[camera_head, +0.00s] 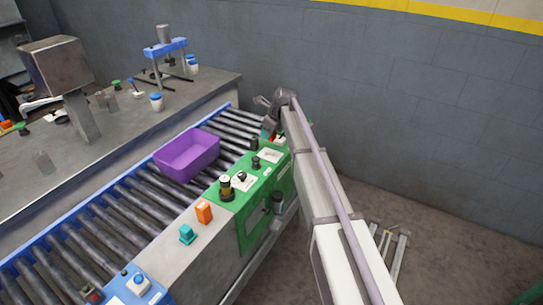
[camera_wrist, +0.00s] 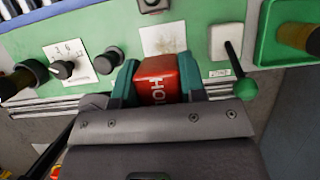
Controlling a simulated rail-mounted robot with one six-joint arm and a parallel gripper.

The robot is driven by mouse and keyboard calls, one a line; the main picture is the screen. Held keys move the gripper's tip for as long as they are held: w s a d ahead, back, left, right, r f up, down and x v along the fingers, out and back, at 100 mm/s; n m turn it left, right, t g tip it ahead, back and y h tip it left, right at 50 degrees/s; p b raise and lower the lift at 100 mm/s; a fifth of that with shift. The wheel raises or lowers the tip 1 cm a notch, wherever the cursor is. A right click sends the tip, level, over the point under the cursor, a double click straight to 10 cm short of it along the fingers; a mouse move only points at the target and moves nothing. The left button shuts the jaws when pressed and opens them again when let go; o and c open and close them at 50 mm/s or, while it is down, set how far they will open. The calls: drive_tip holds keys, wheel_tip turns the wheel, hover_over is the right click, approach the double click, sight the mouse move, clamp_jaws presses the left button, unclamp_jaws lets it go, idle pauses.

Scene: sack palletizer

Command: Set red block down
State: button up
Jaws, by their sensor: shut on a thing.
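My gripper (camera_wrist: 157,70) is shut on the red block (camera_wrist: 157,82) in the wrist view, with a teal finger on each side of it. In the head view my arm reaches to the far end of the green panel (camera_head: 255,195), beside the conveyor. The gripper and block are small and mostly hidden there.
A purple bin (camera_head: 187,158) sits on the roller conveyor (camera_head: 120,205). An orange block (camera_head: 204,212) and a teal block (camera_head: 187,234) stand on the grey ledge. In the wrist view, knobs (camera_wrist: 64,69) and a green-balled lever (camera_wrist: 244,88) stand close by.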

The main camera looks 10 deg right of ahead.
sight(266, 153)
wheel_tip(266, 153, down, 8)
drive_tip(key=b, duration=0.6)
drive_tip(key=shift+f, duration=0.1)
drive_tip(key=shift+r, duration=0.3)
drive_tip(key=shift+f, duration=0.2)
drive_tip(key=o, duration=0.9)
drive_tip(key=p+v, duration=1.1)
drive_tip(key=v, duration=0.1)
drive_tip(key=shift+s+r+p, duration=0.1)
drive_tip(key=shift+r+p, duration=0.3)
drive_tip(key=shift+f, duration=0.1)
drive_tip(key=s+n+g+h, duration=0.1)
drive_tip(key=s+n, duration=0.7)
drive_tip(key=s, duration=0.5)
drive_tip(key=s+a+f+n+g+h, duration=0.1)
drive_tip(key=s+n, duration=0.8)
drive_tip(key=s, duration=0.4)
drive_tip(key=s+a+n+h, duration=0.1)
drive_tip(key=s+n, duration=0.8)
drive_tip(key=s, duration=0.4)
drive_tip(key=shift+s+f+g, duration=0.25)
drive_tip(key=shift+s+g, duration=0.05)
drive_tip(key=shift+g, duration=0.1)
